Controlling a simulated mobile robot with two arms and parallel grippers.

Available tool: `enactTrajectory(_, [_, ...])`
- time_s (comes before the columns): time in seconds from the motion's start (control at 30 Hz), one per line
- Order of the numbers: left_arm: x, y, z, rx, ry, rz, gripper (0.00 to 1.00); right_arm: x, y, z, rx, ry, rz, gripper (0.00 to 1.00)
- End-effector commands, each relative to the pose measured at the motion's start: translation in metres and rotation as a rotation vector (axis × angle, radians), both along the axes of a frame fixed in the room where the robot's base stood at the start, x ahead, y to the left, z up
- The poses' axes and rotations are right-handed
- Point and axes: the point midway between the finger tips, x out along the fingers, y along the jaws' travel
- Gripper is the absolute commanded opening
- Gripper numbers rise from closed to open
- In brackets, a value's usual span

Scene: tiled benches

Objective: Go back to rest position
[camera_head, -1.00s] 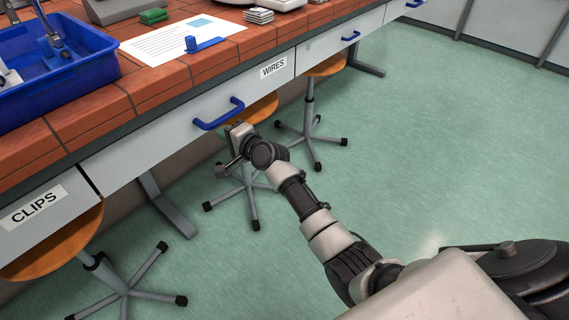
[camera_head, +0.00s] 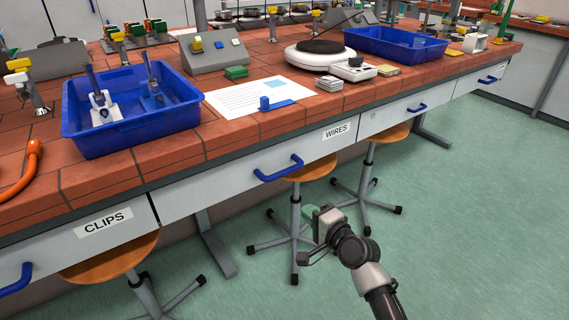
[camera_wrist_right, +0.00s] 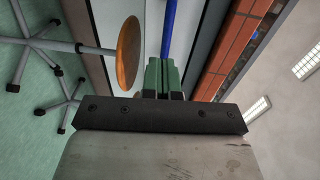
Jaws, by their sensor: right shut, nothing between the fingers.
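My right gripper (camera_head: 318,213) is below and to the right of the blue handle (camera_head: 279,168) of the WIRES drawer (camera_head: 240,179), apart from it in the head view. In the right wrist view its green fingers (camera_wrist_right: 162,78) are together with nothing between them. The blue handle (camera_wrist_right: 169,25) shows beyond the fingertips there. The drawer looks closed. My left gripper is not in view.
A tiled bench (camera_head: 165,158) holds a blue tray (camera_head: 125,137), a paper sheet (camera_head: 245,100) and a round white device (camera_head: 314,57). Stools (camera_head: 302,172) stand under the bench. Green floor (camera_head: 480,190) is open at the right.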

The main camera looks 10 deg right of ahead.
Motion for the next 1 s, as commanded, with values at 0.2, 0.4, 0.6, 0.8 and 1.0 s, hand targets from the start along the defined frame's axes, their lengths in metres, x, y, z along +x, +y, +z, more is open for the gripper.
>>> enactTrajectory(0.2, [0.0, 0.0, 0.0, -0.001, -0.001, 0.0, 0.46, -0.02, 0.004, -0.038, -0.14, 0.057, 0.033, 0.0])
enactTrajectory(0.4, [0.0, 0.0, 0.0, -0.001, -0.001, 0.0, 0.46, -0.102, 0.011, -0.149, -0.607, 0.234, 0.214, 0.0])
enactTrajectory(0.6, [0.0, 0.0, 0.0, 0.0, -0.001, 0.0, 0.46, -0.201, 0.004, -0.234, -1.022, 0.396, 0.489, 0.0])
enactTrajectory(0.8, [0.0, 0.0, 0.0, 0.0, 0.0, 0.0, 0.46, -0.281, -0.008, -0.277, -1.279, 0.501, 0.74, 0.0])
enactTrajectory(1.0, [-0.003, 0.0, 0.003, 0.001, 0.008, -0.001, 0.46, -0.344, -0.02, -0.296, -1.447, 0.576, 0.961, 0.0])
